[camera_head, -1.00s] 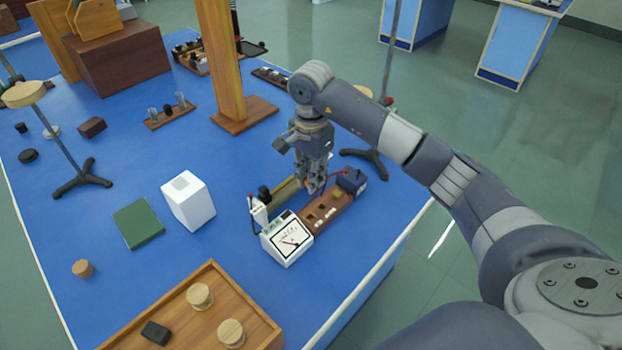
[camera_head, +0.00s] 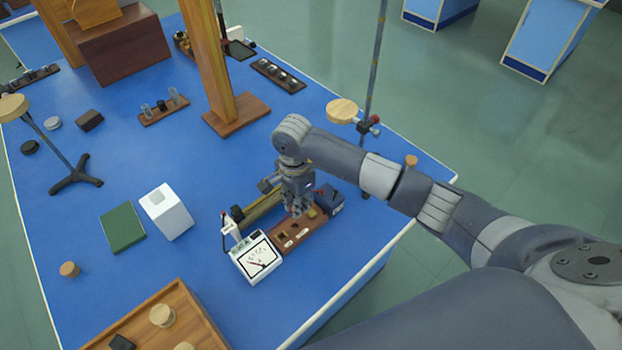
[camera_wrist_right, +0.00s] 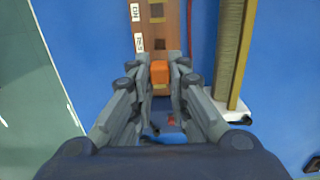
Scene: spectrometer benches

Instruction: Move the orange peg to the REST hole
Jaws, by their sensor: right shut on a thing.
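A brown wooden board (camera_head: 290,244) with dark square holes and white labels lies on the blue bench. My right gripper (camera_head: 299,211) points down over it. In the right wrist view, the fingertips (camera_wrist_right: 160,73) are shut on the orange peg (camera_wrist_right: 160,71), which appears over the board (camera_wrist_right: 172,28). The REST label (camera_wrist_right: 139,42) is just ahead of the peg, beside a square hole (camera_wrist_right: 157,45). The ON label (camera_wrist_right: 135,12) and another hole (camera_wrist_right: 156,11) are farther ahead. I cannot tell whether the peg's lower end is in a hole. My left gripper is not in view.
A white meter (camera_head: 256,257) stands at the board's near end and a dark blue box (camera_head: 329,200) at its far end. A long yellowish bar (camera_head: 262,208) runs alongside. A white block (camera_head: 167,212) and green pad (camera_head: 122,227) stand left, with open blue bench around them.

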